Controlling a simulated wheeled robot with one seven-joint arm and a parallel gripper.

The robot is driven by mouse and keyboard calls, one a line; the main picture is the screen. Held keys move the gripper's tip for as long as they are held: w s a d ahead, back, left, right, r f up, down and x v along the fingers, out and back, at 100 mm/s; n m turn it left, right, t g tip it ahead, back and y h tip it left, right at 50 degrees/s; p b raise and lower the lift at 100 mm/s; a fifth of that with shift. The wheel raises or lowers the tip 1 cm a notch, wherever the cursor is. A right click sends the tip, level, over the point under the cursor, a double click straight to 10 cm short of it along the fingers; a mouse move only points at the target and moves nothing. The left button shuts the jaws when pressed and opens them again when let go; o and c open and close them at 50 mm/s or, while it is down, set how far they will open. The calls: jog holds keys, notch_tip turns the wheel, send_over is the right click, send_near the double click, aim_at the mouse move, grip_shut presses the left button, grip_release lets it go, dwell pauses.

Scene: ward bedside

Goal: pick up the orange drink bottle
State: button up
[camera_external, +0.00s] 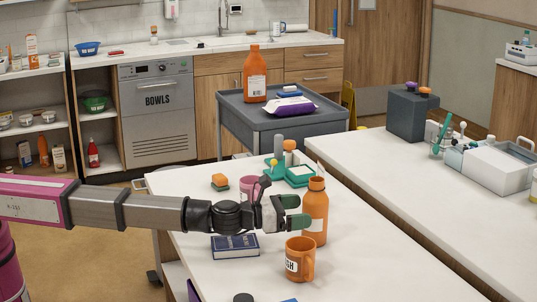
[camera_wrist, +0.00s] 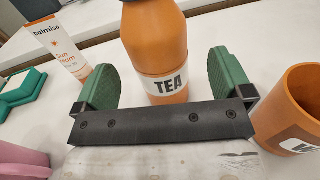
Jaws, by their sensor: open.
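The orange drink bottle (camera_external: 315,212) stands upright on the white table. In the wrist view the bottle (camera_wrist: 155,40) has a white label reading TEA, and its top is cut off by the frame. My gripper (camera_external: 296,211) is open at the bottle's left side, with its green finger pads at mid-body height. In the wrist view my gripper (camera_wrist: 165,78) has one finger on each side of the bottle, with gaps visible to both. I cannot tell how far the bottle sits between the fingers.
An orange mug (camera_external: 299,262) stands close in front of the bottle; it is at right in the wrist view (camera_wrist: 292,105). A pink cup (camera_external: 251,187), a dark blue box (camera_external: 235,246) and a sunscreen tube (camera_wrist: 62,48) are nearby. A larger orange bottle (camera_external: 255,72) stands on the grey cart.

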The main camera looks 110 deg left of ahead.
aim_at(305, 197)
jog(key=x, duration=0.4)
jog(key=shift+w+a+r, duration=0.25)
jog(key=shift+w+a, duration=0.05)
jog(key=c, duration=1.2)
jog(key=shift+o, duration=0.2)
jog(key=shift+r, duration=0.15)
jog(key=shift+r, duration=1.35)
jog(key=s+a+r, duration=0.7)
jog(key=s+r, duration=0.1)
jog(key=s, duration=0.1)
